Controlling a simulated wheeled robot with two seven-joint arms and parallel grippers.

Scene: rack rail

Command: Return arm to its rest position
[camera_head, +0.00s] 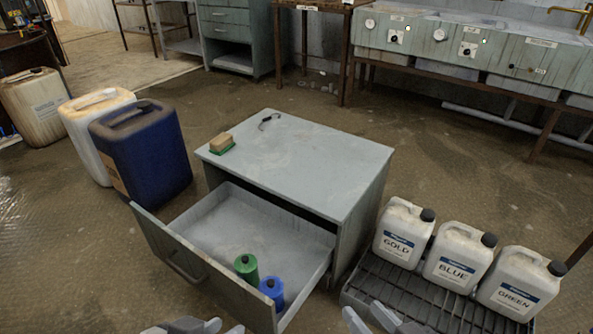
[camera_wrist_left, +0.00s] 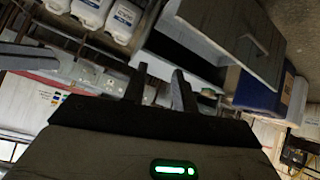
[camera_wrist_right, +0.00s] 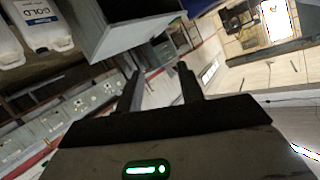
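My left gripper (camera_head: 205,326) and right gripper (camera_head: 368,316) show only at the bottom edge of the head view, the left in front of the drawer and the right between the drawer and the rack. In the left wrist view, the left fingers (camera_wrist_left: 160,88) are apart with nothing between them. In the right wrist view, the right fingers (camera_wrist_right: 160,85) are also apart and empty. A green bottle (camera_head: 246,267) and a blue bottle (camera_head: 271,290) stand in the open drawer (camera_head: 215,215), at its right front. Neither gripper touches them.
The grey cabinet (camera_head: 310,165) carries a sponge (camera_head: 221,143) and a small dark object (camera_head: 268,121). White jugs labelled GOLD (camera_head: 402,232), BLUE (camera_head: 459,257) and GREEN (camera_head: 520,283) stand on a slatted rack (camera_head: 385,296). A blue canister (camera_head: 145,155) stands left.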

